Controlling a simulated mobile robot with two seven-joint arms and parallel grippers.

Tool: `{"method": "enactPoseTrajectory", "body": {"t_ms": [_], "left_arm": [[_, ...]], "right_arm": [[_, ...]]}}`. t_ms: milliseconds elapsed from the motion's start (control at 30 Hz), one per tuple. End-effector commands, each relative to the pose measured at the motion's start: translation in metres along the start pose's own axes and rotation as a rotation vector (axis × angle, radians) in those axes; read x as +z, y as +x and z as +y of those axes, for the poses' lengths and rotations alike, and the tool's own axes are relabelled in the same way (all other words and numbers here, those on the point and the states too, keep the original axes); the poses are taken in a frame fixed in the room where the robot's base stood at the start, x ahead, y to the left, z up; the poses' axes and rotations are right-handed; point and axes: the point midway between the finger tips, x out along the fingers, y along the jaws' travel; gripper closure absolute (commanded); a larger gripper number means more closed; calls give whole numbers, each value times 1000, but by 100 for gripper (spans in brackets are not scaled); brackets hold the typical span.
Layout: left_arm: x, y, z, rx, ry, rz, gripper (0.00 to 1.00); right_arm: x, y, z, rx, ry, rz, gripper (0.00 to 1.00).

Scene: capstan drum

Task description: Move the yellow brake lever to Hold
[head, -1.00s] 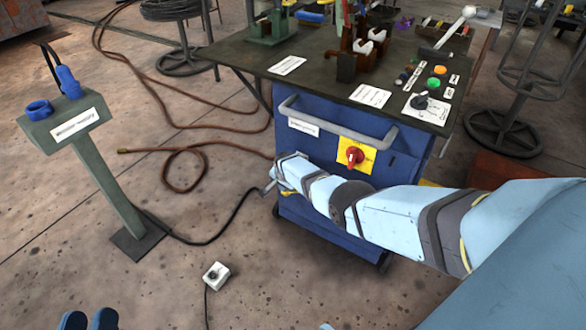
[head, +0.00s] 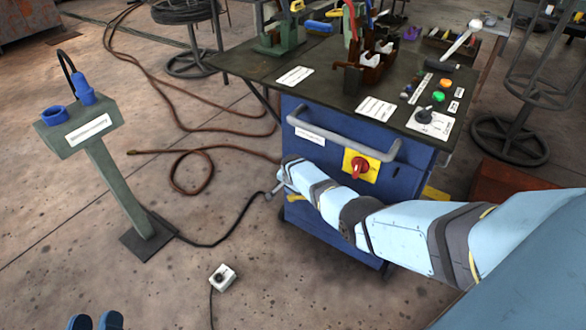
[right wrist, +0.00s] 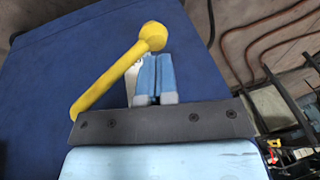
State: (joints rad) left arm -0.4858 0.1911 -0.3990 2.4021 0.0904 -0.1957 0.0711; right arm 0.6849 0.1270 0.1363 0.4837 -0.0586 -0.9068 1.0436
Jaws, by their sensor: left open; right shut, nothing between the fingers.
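The yellow brake lever (right wrist: 108,78) stands out against a blue panel in the right wrist view, its rod slanting up to a round knob at upper right. A small yellow part, probably this lever, shows on the blue cart's left side in the head view (head: 295,197), mostly behind my right wrist. My right gripper (right wrist: 156,62) is shut and empty, its blue fingertips just below the knob in the picture; I cannot tell whether they touch it. The Hold mark is not visible. My left gripper (head: 95,322) is open and empty at the bottom left edge, far from the cart.
The blue cart (head: 330,220) has a grey handle (head: 345,137), a red knob on a yellow plate (head: 360,167) and a cluttered top. A green pedestal (head: 115,180) stands left. A white switch box (head: 223,277), cables and a brown hose (head: 180,160) lie on the floor.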

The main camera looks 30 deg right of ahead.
Motion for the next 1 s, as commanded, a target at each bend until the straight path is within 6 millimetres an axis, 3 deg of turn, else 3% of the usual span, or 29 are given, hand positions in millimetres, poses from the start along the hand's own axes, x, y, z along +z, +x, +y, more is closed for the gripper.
{"method": "enactPoseTrajectory", "body": {"t_ms": [33,300,467,633,1000], "left_arm": [[7,-2,-5,-26,7,-69,57],[62,-29,-34,-134,47,-381,57],[86,-49,-46,-175,55,-519,57],[89,-53,-48,-185,63,-553,57],[92,-55,-50,-189,65,-564,57]], "right_arm": [[-1,-15,-1,0,0,0,100],[-1,-60,-2,-3,0,1,100],[-1,-82,-1,-3,0,1,100],[-1,-100,-1,-3,0,2,100],[2,-103,6,-14,-29,16,100]]}}
